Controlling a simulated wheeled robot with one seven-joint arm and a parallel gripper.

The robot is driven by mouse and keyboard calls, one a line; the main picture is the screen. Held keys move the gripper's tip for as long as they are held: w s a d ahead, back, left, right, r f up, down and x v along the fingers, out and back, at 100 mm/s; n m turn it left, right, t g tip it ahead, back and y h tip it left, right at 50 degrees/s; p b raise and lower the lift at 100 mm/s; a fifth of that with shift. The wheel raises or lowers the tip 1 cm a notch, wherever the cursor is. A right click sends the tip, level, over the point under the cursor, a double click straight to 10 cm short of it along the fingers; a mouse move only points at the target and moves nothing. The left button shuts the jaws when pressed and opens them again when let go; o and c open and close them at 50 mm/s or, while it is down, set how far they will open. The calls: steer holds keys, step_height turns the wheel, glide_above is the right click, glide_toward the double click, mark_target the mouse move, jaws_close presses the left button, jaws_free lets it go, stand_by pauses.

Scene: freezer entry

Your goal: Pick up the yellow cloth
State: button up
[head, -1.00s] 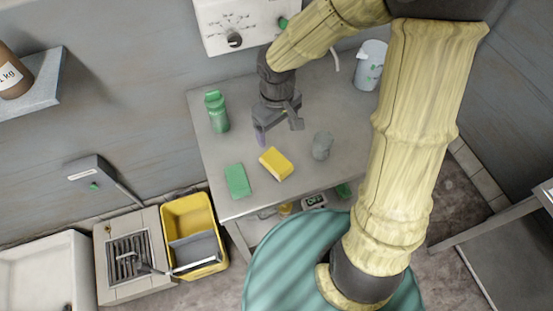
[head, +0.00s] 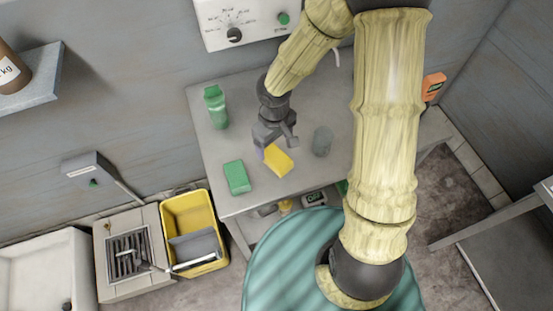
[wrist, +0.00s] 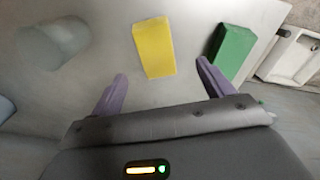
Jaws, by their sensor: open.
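The yellow cloth (head: 277,161) is a folded block lying on the grey table, near the front edge. It also shows in the wrist view (wrist: 154,47), ahead of my gripper and between the lines of its two fingers. My gripper (head: 272,144) is low over the table, just behind the cloth in the head view and covering a little of its far edge. In the wrist view my gripper (wrist: 160,72) has its purple fingers spread, with nothing between the tips.
A green block (head: 236,177) lies left of the cloth and a grey cup (head: 321,141) stands to its right. A green bottle (head: 215,107) stands at the table's back left. A yellow bucket (head: 194,222) is on the floor left of the table (head: 222,150).

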mark_target(277, 157)
steer(key=shift+f, duration=1.7)
steer(key=f, duration=0.5)
steer(key=shift+w+d+f+b, duration=0.15)
steer(key=shift+w+d+b, duration=0.05)
steer(key=shift+d+b, duration=0.1)
steer(key=c, duration=1.1)
steer(key=shift+c, duration=0.2)
